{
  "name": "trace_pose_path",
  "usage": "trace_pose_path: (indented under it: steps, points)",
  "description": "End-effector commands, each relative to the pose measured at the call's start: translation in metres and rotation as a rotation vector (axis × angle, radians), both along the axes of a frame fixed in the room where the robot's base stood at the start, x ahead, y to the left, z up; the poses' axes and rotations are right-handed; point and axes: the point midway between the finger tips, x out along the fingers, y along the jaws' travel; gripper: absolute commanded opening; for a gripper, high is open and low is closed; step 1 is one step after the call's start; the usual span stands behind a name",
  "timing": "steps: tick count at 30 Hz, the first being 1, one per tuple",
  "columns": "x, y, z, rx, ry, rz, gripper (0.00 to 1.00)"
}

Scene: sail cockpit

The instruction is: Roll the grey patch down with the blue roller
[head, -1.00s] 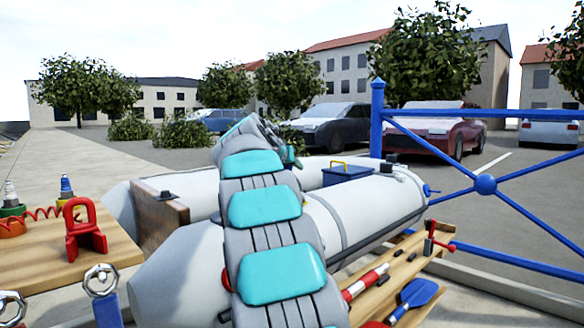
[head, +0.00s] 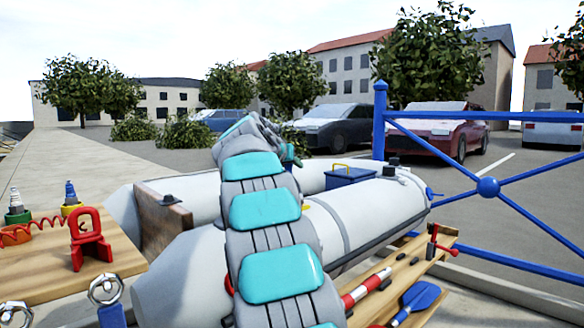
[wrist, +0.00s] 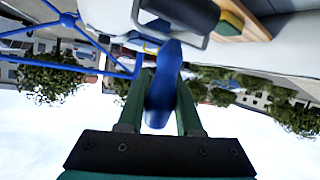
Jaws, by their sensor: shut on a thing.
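In the wrist view my gripper (wrist: 161,76) is shut on the blue handle of the blue roller (wrist: 162,98), which lies between its two green fingers. A dark cylinder (wrist: 182,13) beyond the handle looks like the roller's drum; I cannot tell whether it touches the boat. In the head view my gripper is at the far end of my arm, over the inflatable boat (head: 352,215), and the roller is hidden there. I cannot make out the grey patch in either view; my arm covers part of the boat's near tube.
A wooden bench (head: 35,262) at left holds a red clamp-like stand (head: 90,240) and a coiled red cord. A plank shelf at right bears a blue paddle (head: 418,297) and a red-handled tool (head: 434,243). A blue railing (head: 488,187) stands behind the boat.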

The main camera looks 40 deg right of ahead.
Motion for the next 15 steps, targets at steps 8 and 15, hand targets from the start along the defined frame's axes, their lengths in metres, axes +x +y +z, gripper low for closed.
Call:
trace_pose_path:
  steps: [8,15]
  points:
    - [0.001,0.000,0.025,-0.002,-0.003,0.002,0.00]
    - [0.000,0.000,0.042,-0.001,-0.003,0.001,0.00]
